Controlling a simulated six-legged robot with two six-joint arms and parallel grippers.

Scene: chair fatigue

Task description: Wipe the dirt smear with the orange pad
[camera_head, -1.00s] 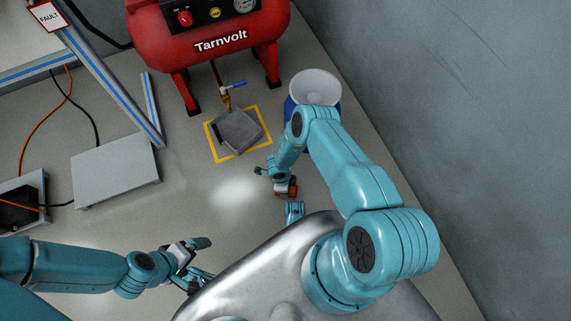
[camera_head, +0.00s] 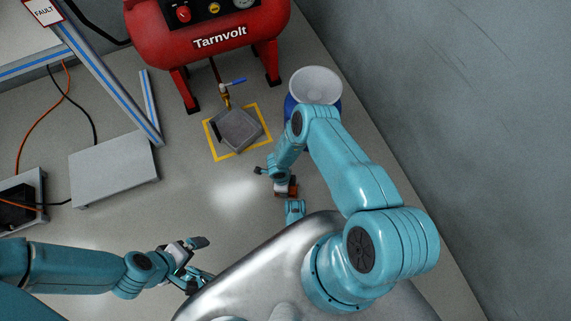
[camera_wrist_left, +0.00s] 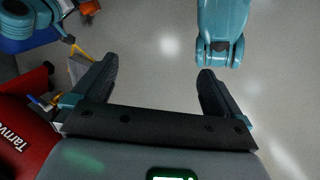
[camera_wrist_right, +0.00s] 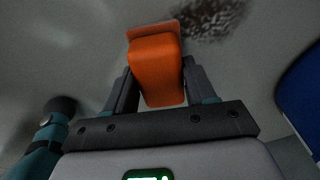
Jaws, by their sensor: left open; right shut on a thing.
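The orange pad (camera_wrist_right: 155,70) is held between the fingers of my right gripper (camera_wrist_right: 155,85), which is shut on it. In the right wrist view the dark speckled dirt smear (camera_wrist_right: 212,18) lies just beyond the pad's far end and to its right. I cannot tell whether the pad touches the floor. In the head view a small part of the pad (camera_head: 287,190) shows under my right wrist, and the smear is not visible there. My left gripper (camera_head: 202,262) is open and empty at lower left; its spread fingers also show in the left wrist view (camera_wrist_left: 155,85).
A red Tarnvolt compressor (camera_head: 210,45) stands at the back. A grey tray (camera_head: 238,130) sits inside a yellow floor square under its valve. A blue bin with a white top (camera_head: 315,84) stands behind my right arm. A grey platform (camera_head: 115,170) lies left. Floor between is clear.

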